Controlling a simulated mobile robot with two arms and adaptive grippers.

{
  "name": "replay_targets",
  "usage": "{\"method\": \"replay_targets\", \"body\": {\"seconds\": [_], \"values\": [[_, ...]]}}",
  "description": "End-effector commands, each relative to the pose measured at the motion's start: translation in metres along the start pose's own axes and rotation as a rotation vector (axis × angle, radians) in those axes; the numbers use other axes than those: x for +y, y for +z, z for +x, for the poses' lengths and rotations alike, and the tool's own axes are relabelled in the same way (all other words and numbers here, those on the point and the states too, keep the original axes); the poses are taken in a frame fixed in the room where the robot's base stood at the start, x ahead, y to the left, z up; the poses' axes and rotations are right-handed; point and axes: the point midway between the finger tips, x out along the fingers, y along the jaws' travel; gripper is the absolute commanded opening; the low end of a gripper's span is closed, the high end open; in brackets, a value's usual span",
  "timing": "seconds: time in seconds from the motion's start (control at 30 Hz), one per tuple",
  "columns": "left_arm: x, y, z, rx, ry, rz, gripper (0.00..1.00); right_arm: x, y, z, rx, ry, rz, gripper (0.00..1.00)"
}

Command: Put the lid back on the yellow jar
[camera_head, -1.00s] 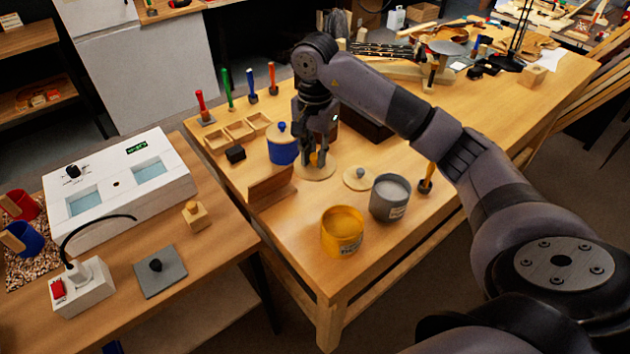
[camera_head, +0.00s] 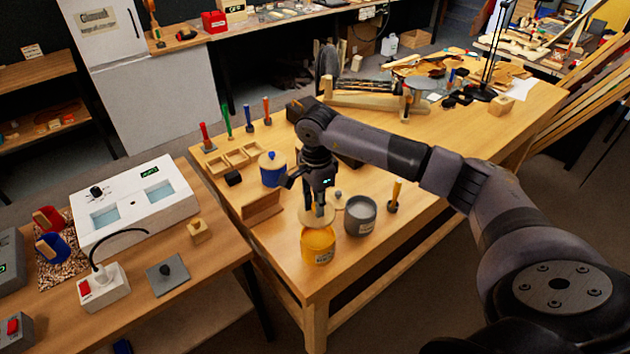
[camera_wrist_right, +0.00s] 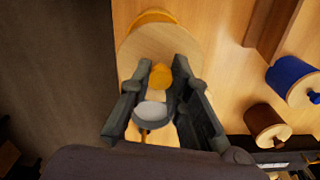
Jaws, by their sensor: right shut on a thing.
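The open yellow jar (camera_head: 318,250) stands near the front corner of the bench. My right gripper (camera_head: 318,207) points down and is shut on the yellow knob (camera_wrist_right: 160,76) of a round wooden lid (camera_head: 304,216). In the head view the lid appears at the jar's far rim and the jar's front stays uncovered. In the right wrist view the lid (camera_wrist_right: 165,42) covers most of the yellow jar (camera_wrist_right: 153,17), whose edge shows beyond it. The exact height gap is unclear. My left gripper is not in view.
An open grey jar (camera_head: 360,218) stands close on the right, with another lid partly hidden behind it. A tool (camera_head: 395,194) stands upright further right.

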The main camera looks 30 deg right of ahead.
Motion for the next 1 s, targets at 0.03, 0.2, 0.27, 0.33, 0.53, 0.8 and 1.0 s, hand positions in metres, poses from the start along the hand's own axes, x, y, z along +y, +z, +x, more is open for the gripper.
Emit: {"method": "replay_targets", "body": {"seconds": [0.03,0.2,0.27,0.33,0.53,0.8,1.0], "values": [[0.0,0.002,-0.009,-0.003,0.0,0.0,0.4,0.001,-0.001,-0.002,0.001,0.0,0.019,0.0],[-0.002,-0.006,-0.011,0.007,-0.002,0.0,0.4,0.003,-0.001,0.006,0.002,-0.002,0.049,0.0],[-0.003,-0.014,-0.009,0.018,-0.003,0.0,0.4,0.003,-0.001,0.009,0.002,-0.002,0.051,0.0],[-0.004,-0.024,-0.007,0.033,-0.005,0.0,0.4,0.003,-0.001,0.012,0.002,-0.002,0.05,0.0],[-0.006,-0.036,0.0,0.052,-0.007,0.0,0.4,0.003,-0.001,0.026,0.001,-0.001,0.049,0.0],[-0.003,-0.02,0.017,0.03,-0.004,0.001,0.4,0.002,-0.001,0.055,0.001,-0.002,0.049,0.0],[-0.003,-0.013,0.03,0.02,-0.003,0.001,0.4,0.002,-0.001,0.068,0.002,-0.002,0.048,0.0]]}}
